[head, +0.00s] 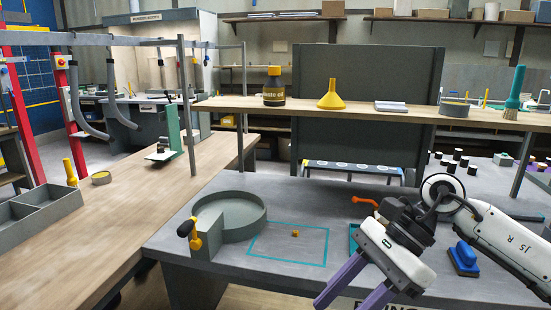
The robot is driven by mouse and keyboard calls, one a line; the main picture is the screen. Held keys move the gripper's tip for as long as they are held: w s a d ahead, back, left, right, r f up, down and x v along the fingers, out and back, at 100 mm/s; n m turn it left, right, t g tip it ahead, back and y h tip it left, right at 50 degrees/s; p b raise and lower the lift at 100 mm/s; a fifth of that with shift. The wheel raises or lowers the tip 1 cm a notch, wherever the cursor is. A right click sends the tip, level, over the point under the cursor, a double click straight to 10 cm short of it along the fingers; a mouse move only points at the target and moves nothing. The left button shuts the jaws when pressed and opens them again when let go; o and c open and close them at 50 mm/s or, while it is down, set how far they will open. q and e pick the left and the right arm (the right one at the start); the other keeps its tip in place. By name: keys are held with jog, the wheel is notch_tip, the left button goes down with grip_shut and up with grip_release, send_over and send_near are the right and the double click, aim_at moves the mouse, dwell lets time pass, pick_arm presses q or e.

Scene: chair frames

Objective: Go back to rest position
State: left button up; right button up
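My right gripper (343,302) hangs over the front edge of the grey table (205,262), its arm coming in from the right. Its two purple fingers are spread apart, with nothing visible between them; the fingertips reach the bottom of the picture. A small orange block (295,233) lies inside a teal rectangle outline on the table, to the left of and beyond the gripper, not touching it. My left gripper is not in view.
A round grey tray (250,205) with a yellow-and-black handled tool (192,234) beside it stands left on the table. A blue-handled item (464,257) lies beneath my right arm. A raised wooden shelf (350,112) crosses behind. A wooden bench (130,195) stands left.

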jog(key=s+a+r+m+t+y, duration=0.1)
jog(key=a+r+m+y, duration=0.1)
jog(key=a+m+y, duration=0.4)
jog(key=s+a+r+m+t+y, duration=0.1)
jog(key=s+a+m+y, duration=0.1)
jog(key=a+m+y, duration=0.4)
jog(key=w+d+f+m+t+h, duration=0.35)
jog(key=m+t, duration=0.45)
jog(key=m, duration=0.4)
jog(key=w+d+f+m+t+h, duration=0.25)
jog(key=f+m+t, duration=0.25)
jog(key=m+t, duration=0.45)
jog(key=s+d+f+m+g+h, duration=0.2)
jog(key=d+f+m+h, duration=0.4)
jog(key=f+m, duration=0.55)
jog(key=s+d+f+m+g+h, duration=0.2)
jog(key=s+f+m, duration=0.3)
jog(key=s+f, duration=0.4)
jog(key=s+d+f+m+g+h, duration=0.3)
jog(key=s+d+f+m+g, duration=0.2)
jog(key=s+f, duration=0.4)
jog(key=shift+f, duration=0.55)
